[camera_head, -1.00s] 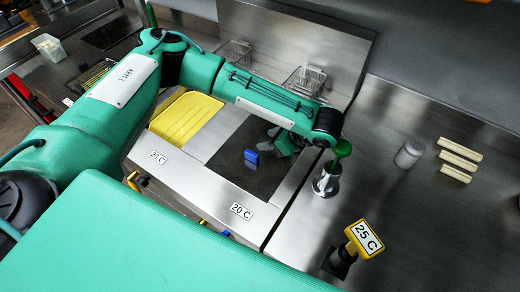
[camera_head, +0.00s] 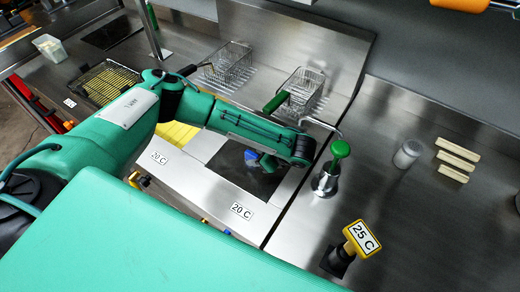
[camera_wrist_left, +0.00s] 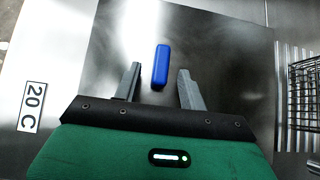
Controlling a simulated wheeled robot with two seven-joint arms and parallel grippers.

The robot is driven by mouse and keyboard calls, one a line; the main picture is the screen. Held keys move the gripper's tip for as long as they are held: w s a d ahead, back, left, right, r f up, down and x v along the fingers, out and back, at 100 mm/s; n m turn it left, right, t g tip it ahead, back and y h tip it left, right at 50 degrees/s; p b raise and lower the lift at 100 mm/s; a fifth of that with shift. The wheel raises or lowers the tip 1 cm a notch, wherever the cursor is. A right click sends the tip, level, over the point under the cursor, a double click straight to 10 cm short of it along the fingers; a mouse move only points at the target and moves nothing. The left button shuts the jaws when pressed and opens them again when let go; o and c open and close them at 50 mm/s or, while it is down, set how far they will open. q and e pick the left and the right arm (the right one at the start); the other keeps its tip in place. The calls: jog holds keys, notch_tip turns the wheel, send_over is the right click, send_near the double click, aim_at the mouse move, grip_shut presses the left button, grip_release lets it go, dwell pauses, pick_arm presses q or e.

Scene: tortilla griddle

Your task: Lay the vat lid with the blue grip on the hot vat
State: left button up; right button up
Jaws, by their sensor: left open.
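The vat lid is a dark flat plate (camera_head: 231,160) lying over the right-hand part of the steel fryer, behind the right 20 C label. Its blue grip (camera_wrist_left: 161,65) stands up from it, and my left arm partly hides the lid in the head view. My left gripper (camera_wrist_left: 160,72) is open, with one finger on each side of the blue grip and a gap visible on both sides. I cannot tell how high the fingers are above the lid. The left-hand vat shows a yellow surface (camera_head: 176,134), partly covered by my arm. My right gripper is not in view.
Two wire baskets (camera_head: 303,90) stand behind the fryer, one with a green handle. A green-topped steel holder (camera_head: 327,178) and a yellow 25 C sign (camera_head: 361,239) stand to the right.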

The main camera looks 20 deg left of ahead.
pick_arm(q)
jog(key=shift+x, duration=1)
jog(key=shift+c, duration=0.4)
grip_shut()
jog(key=shift+r, duration=0.1)
